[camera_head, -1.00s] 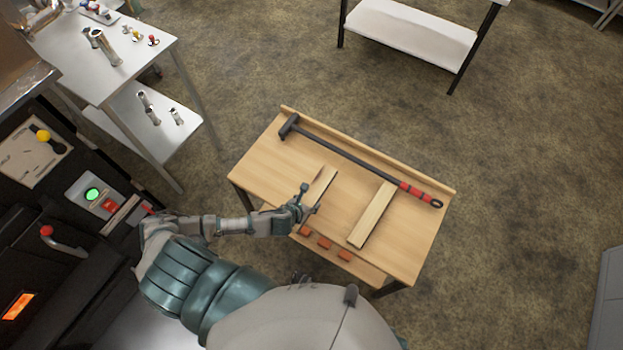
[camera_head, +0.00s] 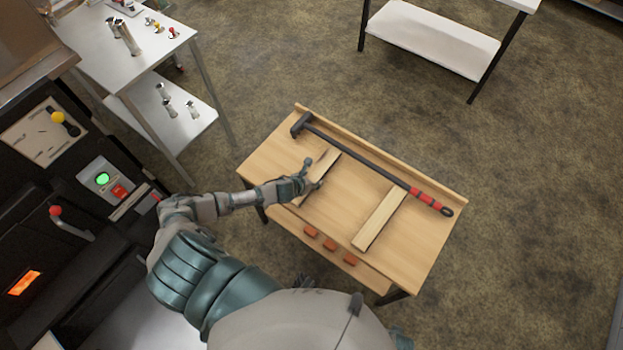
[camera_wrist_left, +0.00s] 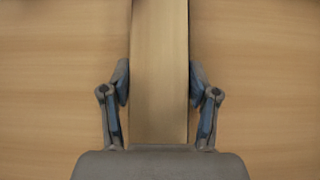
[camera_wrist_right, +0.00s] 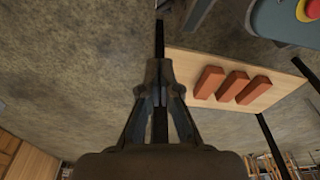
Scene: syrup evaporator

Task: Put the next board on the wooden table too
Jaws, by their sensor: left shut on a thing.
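The wooden table (camera_head: 270,155) stands in front of me with two pale boards on it. My left gripper (camera_head: 313,178) is shut around the left board (camera_head: 322,164), one finger on each side. The left wrist view shows the same board (camera_wrist_left: 160,60) between the fingers (camera_wrist_left: 160,80), above or on the tabletop; I cannot tell whether it touches. Its far end is close to the hammer handle. The other board (camera_head: 380,217) lies flat to the right, apart from it. My right gripper (camera_wrist_right: 158,80) appears shut and empty beside the table, near a dark table leg.
A long sledgehammer (camera_head: 370,160) with a red grip lies along the table's back. Several red bricks (camera_head: 330,244) rest on the lower shelf. A steel table (camera_head: 150,45) with metal parts stands back left, the black evaporator front (camera_head: 60,190) at left. Tabletop between the boards is clear.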

